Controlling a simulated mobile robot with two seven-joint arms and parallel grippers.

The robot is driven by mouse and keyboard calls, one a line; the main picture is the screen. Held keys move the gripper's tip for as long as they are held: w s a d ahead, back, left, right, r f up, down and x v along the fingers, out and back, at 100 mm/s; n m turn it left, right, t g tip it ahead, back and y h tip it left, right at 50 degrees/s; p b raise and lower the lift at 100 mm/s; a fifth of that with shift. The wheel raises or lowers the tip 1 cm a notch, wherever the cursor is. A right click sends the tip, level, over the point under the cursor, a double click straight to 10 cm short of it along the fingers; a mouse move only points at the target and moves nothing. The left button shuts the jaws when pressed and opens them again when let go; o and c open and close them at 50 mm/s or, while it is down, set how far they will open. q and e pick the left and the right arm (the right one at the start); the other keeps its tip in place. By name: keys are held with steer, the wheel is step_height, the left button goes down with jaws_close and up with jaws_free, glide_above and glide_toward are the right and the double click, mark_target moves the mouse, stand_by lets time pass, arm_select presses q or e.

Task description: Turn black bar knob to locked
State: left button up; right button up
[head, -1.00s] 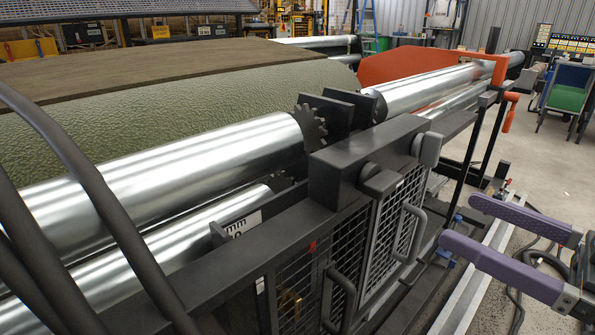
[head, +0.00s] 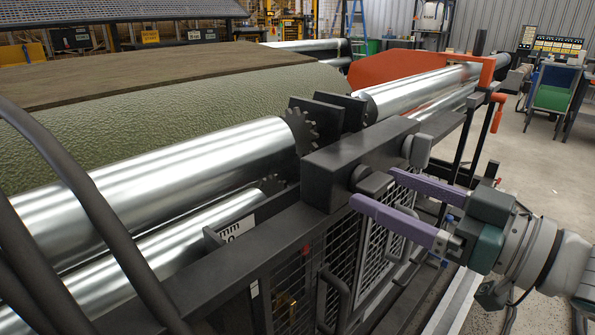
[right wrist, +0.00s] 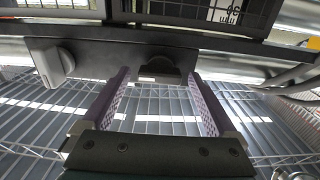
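The black bar knob (head: 367,178) sits on the dark housing (head: 340,170) of the roller machine, above the mesh guard doors. My right gripper (head: 374,189) has come in from the right with its two purple fingers spread open, their tips at the knob. In the right wrist view, the knob (right wrist: 157,69) lies between the open fingertips (right wrist: 158,74), with gaps on both sides and no visible contact. The fingers partly hide it in the head view. I cannot read a locked mark. My left gripper is not in view.
A lighter grey knob (head: 417,150) sits farther along the housing; it also shows in the right wrist view (right wrist: 50,62). Mesh doors (head: 370,240) with handles lie below. Steel rollers (head: 180,170) run behind. Floor at the right is open.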

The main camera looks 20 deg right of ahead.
steer(key=c, duration=1.2)
steer(key=shift+c, duration=0.2)
steer(key=shift+n, duration=0.5)
steer(key=n, duration=0.3)
steer(key=shift+n+p, duration=0.4)
steer(key=n, duration=0.4)
steer(key=shift+n, duration=0.3)
steer(key=n, duration=0.4)
steer(key=n+b, duration=0.1)
steer(key=n, duration=0.2)
steer(key=shift+n, duration=1)
